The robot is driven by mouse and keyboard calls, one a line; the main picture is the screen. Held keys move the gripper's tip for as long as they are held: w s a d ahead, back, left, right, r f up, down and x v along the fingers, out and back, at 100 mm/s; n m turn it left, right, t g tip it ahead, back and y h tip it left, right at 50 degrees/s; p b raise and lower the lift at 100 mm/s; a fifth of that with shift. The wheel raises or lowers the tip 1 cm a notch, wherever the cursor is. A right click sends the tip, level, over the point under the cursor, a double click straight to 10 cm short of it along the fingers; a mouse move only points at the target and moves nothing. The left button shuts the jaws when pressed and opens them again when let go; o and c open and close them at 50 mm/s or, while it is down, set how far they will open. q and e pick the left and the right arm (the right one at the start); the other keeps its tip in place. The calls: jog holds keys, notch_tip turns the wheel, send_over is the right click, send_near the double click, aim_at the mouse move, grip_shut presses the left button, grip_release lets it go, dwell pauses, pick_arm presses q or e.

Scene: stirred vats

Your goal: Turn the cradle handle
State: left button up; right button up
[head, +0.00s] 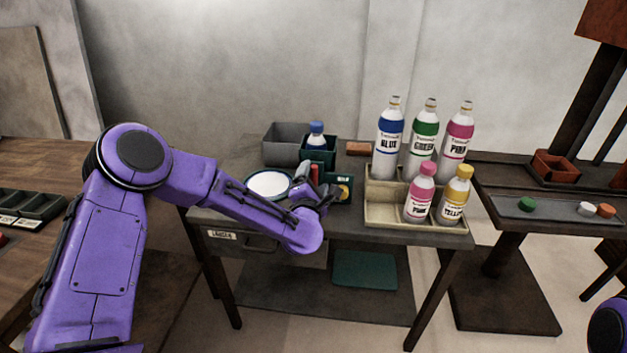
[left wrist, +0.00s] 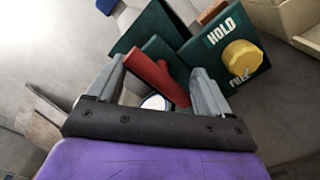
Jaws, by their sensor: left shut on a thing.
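The green cradle (head: 318,152) stands at the back of the middle table and holds a blue-capped bottle (head: 316,132). Its red handle (head: 315,173) sticks up at the front, and also shows in the left wrist view (left wrist: 155,80). My left gripper (head: 312,188) is shut on this handle; in the left wrist view, its grey fingers (left wrist: 160,90) stand either side of it. A yellow knob (left wrist: 242,58) on a green box marked HOLD is just right of the handle. The gripper hides part of the cradle's front. My right gripper is out of view.
A white round plate (head: 269,184) lies left of the gripper, and a grey bin (head: 285,145) is behind. A beige tray (head: 380,215) with several labelled bottles stands close on the right. A drawer handle (head: 261,245) is on the table front.

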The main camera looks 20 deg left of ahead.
pick_arm(q)
jog(key=shift+f, duration=0.25)
jog(key=o, duration=0.9)
jog(key=shift+a, duration=0.1)
jog(key=shift+o, duration=0.2)
jog(key=b+v, duration=0.1)
jog(key=v, duration=0.9)
jog(key=shift+s, duration=0.2)
